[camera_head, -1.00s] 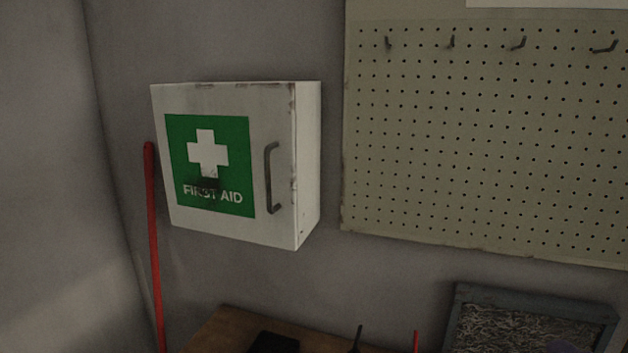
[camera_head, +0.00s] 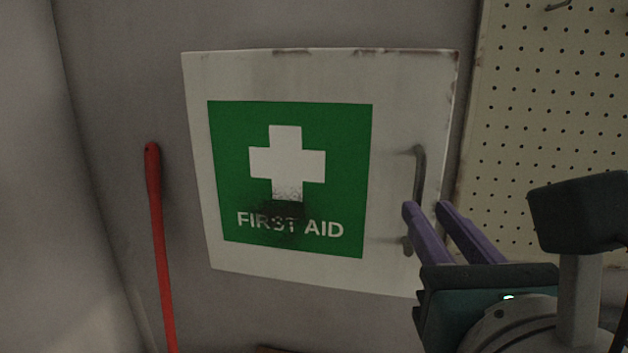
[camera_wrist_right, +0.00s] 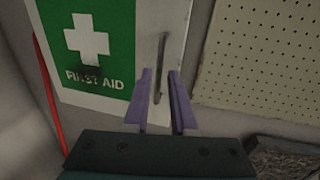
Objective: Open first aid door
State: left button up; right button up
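The white first aid cabinet (camera_head: 320,75) hangs on the wall, with its door shut and a green sign (camera_head: 345,130) with a white cross on it. A dark metal handle (camera_head: 420,165) stands upright near the door's right edge. My right gripper (camera_head: 428,208) is open at the lower half of the handle, one purple finger on each side. In the right wrist view the handle (camera_wrist_right: 161,60) runs down between the open fingertips (camera_wrist_right: 160,73). I cannot tell whether a finger touches it. My left gripper is not in view.
A red bar (camera_head: 158,230) stands left of the cabinet against the wall. A pegboard (camera_head: 530,120) is on the wall at the right. A tray (camera_wrist_right: 290,160) with shredded-looking contents shows low at the right in the wrist view.

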aim_at(418, 201)
jog(key=w, duration=0.5)
jog(key=shift+d, duration=0.15)
jog(key=shift+c, duration=0.3)
grip_shut()
dwell(0.9)
